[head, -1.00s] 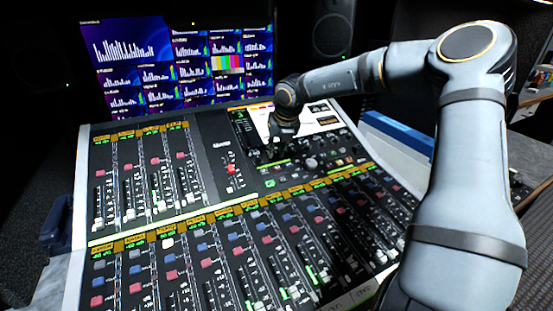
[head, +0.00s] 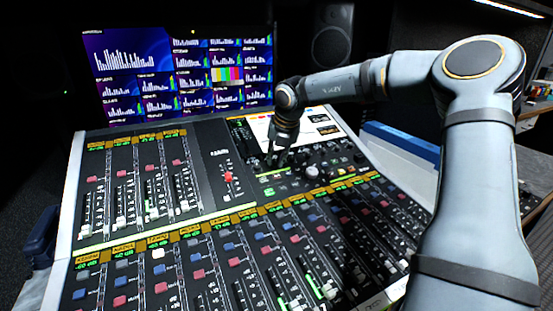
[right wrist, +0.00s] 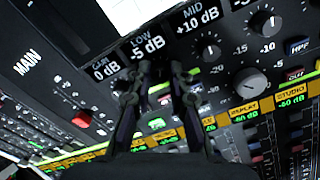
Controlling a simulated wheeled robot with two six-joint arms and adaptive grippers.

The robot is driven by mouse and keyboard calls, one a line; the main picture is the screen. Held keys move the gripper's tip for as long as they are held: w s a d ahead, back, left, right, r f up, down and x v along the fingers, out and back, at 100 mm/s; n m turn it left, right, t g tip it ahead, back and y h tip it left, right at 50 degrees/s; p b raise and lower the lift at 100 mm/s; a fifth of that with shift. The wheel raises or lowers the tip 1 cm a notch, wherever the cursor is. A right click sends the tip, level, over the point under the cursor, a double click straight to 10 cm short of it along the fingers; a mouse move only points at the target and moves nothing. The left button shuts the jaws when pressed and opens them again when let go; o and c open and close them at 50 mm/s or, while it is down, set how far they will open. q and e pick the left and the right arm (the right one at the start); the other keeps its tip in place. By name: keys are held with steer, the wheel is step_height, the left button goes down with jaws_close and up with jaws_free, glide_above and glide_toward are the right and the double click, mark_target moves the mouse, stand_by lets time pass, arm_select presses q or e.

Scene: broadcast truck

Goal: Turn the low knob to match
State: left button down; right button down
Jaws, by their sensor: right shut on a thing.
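My right gripper (head: 283,155) reaches down onto the knob area of the mixing console (head: 210,165), below the console's small screen. In the right wrist view its fingers (right wrist: 160,75) point at the spot under the LOW label (right wrist: 142,40), which reads -5 dB. The fingers are shut on the low knob, which they mostly hide. The GAIN label (right wrist: 103,66) reads 0 dB and the MID label (right wrist: 194,18) reads +10 dB. A grey knob (right wrist: 212,51) under MID stands free to the right of the fingers. My left gripper is not in view.
More knobs stand close by, including a large one (right wrist: 250,84) and one at upper right (right wrist: 271,25). Fader rows fill the console around them. A monitor wall (head: 180,70) and a speaker (head: 333,45) stand behind. A blue-and-white object (head: 400,145) lies to the right.

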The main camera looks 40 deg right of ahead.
steer(key=c, duration=1.3)
jaws_free()
steer(key=shift+o, duration=0.2)
steer(key=shift+r, duration=0.1)
